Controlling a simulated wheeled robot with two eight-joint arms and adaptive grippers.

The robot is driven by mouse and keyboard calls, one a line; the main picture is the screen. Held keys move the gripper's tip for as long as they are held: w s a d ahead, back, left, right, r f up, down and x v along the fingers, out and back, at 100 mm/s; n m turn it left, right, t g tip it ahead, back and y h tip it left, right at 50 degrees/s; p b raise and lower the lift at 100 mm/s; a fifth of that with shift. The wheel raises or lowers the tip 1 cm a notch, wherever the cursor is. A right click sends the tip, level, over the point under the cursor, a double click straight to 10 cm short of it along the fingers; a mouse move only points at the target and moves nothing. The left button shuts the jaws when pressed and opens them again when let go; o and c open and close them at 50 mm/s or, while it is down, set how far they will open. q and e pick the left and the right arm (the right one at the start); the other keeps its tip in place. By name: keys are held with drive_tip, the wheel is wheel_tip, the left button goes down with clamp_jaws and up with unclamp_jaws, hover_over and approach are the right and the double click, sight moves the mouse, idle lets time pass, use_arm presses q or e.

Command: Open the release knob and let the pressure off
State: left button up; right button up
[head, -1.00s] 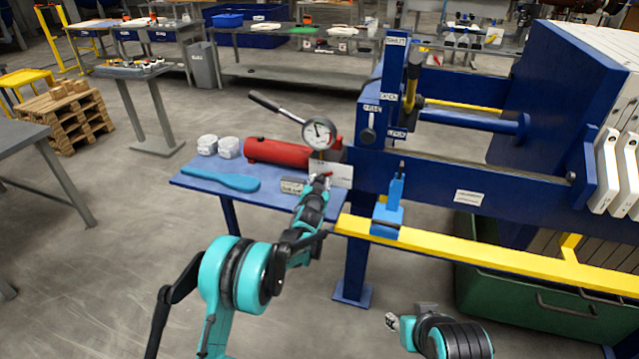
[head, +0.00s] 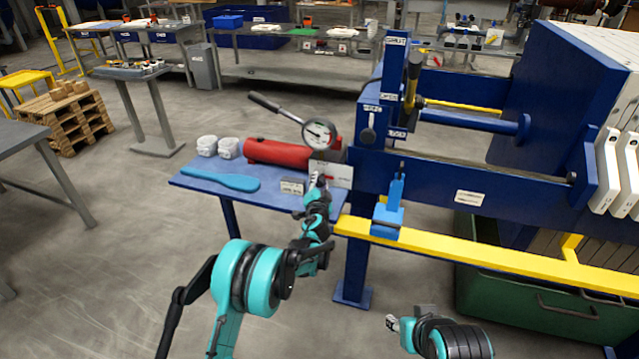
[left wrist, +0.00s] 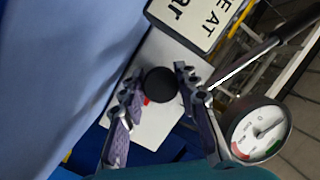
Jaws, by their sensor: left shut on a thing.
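The red pump (head: 285,153) lies on the blue side table with a round pressure gauge (head: 319,133) above it. The gauge (left wrist: 257,132) also shows at the right of the left wrist view, with red and green zones on its face. The black round release knob (left wrist: 160,84) sits between the two fingers of my left gripper (left wrist: 160,100), which is shut on it. In the head view my left gripper (head: 319,182) is at the table's right end, by the pump, and hides the knob. My right gripper (head: 392,323) is low near the bottom, apart from everything; its fingers are too small to judge.
The pump's lever (head: 277,107) slants up left. A lettered plate (left wrist: 188,20) is near the knob. The blue press frame (head: 440,176) and yellow rail (head: 500,262) stand to the right.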

idle(0.3)
use_arm(q)
drive_tip(key=o, duration=0.9)
drive_tip(key=s, duration=0.8)
drive_tip(key=s+r, duration=0.1)
drive_tip(key=s, duration=0.3)
drive_tip(key=shift+a+r, duration=0.1)
drive_tip(key=shift+a, duration=0.1)
